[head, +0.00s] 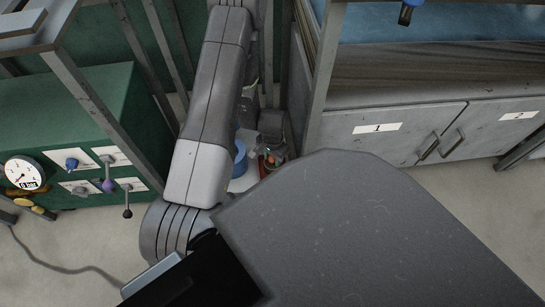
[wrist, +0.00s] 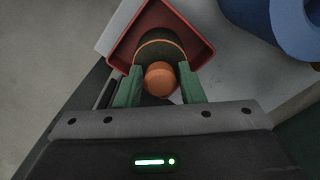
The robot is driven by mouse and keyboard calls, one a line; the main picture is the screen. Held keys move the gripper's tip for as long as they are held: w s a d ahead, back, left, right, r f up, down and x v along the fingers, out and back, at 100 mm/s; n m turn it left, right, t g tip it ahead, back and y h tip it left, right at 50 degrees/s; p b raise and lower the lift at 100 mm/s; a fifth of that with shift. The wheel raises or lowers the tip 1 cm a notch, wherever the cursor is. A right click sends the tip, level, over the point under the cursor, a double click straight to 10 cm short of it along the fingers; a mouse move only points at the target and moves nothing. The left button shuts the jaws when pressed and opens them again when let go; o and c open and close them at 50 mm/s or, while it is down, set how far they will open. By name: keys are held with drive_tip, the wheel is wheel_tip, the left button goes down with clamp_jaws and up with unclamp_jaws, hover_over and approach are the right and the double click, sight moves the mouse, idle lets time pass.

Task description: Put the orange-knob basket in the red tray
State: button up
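The orange-knob basket is a dark round body with an orange rim band and an orange knob (wrist: 160,78) facing the wrist camera. In the wrist view its body lies within the outline of the red tray (wrist: 193,28), a square tray with raised walls. My gripper (wrist: 161,68) has its green fingers on either side of the knob, with narrow gaps showing beside it. They look open around the knob. In the head view my gripper (head: 272,128) points down above a small orange patch, probably the basket (head: 271,160); the red tray is mostly hidden there.
A blue round thing (wrist: 290,22) stands right of the tray and also shows in the head view (head: 240,158). A green cabinet with knobs and a gauge (head: 75,125) is on the left. A grey cabinet with numbered doors (head: 420,130) is on the right. Metal posts flank my arm.

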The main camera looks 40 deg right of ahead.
drive_tip(key=shift+o, duration=1.1)
wheel_tip(320, 180, up, 12)
drive_tip(key=p, duration=0.4)
drive_tip(key=shift+r, duration=0.2)
